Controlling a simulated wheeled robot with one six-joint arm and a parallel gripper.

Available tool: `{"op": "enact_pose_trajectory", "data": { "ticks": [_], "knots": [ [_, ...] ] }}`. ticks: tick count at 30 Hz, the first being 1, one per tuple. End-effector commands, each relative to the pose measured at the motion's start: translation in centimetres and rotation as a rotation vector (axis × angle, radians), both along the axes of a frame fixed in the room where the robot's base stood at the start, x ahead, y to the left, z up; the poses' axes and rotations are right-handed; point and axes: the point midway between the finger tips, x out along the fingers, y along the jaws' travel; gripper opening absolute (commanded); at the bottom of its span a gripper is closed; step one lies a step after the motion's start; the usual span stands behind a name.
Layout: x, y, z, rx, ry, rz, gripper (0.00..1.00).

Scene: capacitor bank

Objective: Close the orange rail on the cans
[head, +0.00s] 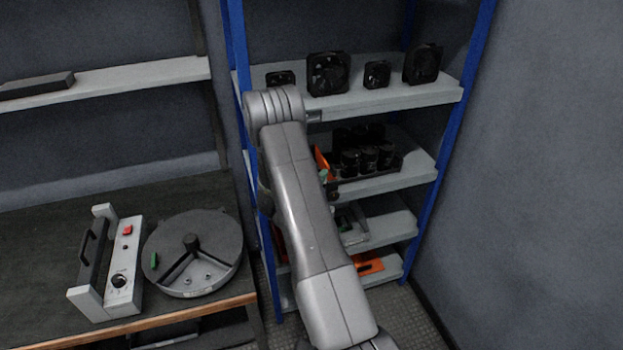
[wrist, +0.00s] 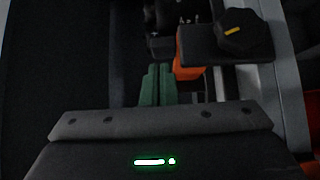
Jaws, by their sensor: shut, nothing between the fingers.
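The black cans (head: 368,158) stand grouped in a dark tray on the middle shelf in the head view. The orange rail (head: 321,164) shows as a tilted strip at the left end of the cans, partly hidden by my arm. In the wrist view an orange piece (wrist: 188,68) sits under a dark bar with a black knob (wrist: 243,35) marked in orange. Dark can shapes (wrist: 165,18) show dimly at the top. My gripper (wrist: 157,82) has green fingers shut together and empty, just left of the orange piece. I cannot tell whether they touch.
Blue posts (head: 461,130) frame the shelf. Black fans (head: 328,74) stand on the shelf above the cans. Lower shelves hold a tray and an orange item (head: 369,266). A workbench at left holds a round grey device (head: 215,268) and a control box (head: 118,265).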

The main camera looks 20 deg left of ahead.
Motion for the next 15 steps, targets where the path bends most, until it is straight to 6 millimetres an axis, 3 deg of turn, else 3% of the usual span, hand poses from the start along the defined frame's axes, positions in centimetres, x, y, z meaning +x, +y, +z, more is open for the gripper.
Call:
{"op": "enact_pose_trajectory", "data": {
  "ticks": [15],
  "knots": [
    [0.65, -0.98, -0.05, 0.001, 0.000, 0.001, 0.00]
  ]
}}
